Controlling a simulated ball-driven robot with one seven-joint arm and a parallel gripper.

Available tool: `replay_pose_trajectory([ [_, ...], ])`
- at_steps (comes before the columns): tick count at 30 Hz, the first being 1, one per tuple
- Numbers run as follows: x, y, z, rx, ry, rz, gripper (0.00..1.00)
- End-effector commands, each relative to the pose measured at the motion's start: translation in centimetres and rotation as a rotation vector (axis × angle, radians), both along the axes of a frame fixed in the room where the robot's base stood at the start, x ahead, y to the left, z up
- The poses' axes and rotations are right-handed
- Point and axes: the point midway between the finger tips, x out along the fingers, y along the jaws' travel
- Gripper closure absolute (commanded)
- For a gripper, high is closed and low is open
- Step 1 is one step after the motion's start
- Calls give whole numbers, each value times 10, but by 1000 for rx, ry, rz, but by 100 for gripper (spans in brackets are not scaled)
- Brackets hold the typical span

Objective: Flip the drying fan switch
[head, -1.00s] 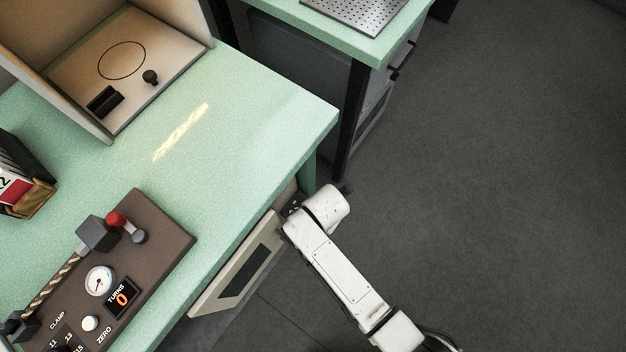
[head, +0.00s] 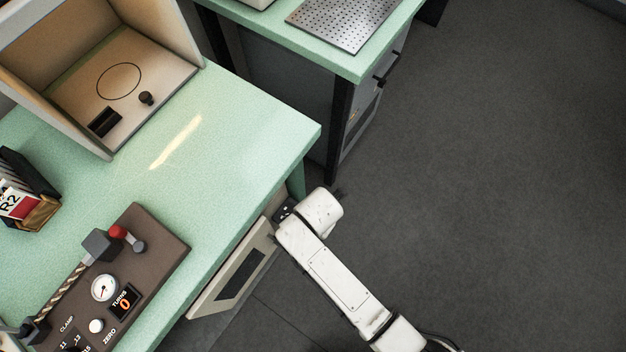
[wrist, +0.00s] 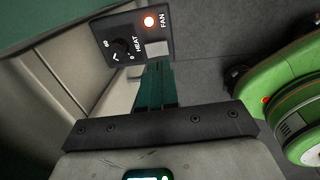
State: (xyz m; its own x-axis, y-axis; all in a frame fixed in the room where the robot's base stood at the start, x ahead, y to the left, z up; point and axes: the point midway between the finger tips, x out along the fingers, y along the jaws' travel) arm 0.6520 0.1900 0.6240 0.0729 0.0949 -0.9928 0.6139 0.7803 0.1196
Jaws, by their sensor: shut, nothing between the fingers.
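The dark control panel (wrist: 133,42) shows near the top of the wrist view, with a HEAT knob (wrist: 121,47) and the label FAN beside a glowing orange-red light (wrist: 149,21). I cannot make out a separate fan switch lever. My gripper (wrist: 157,68) has its dark green fingers together and empty, their tips at the panel's lower edge in the picture. I cannot tell whether they touch it. In the head view a small part of the panel (head: 284,211) shows below the bench edge, beside my white wrist, which hides the fingers.
The green bench (head: 235,130) overhangs the pale cabinet front with a dark window (head: 240,278). On the bench are a brown clamp device (head: 160,245) and an open booth (head: 150,75). Another table with a perforated plate (head: 345,20) stands behind. The grey floor at right is clear.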

Motion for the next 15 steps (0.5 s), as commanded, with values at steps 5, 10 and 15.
replay_pose_trajectory([
  [5,-3,-3,38,2,-2,2,100],
  [10,-5,-5,61,1,-1,2,100],
  [15,-6,-7,72,0,0,2,100],
])
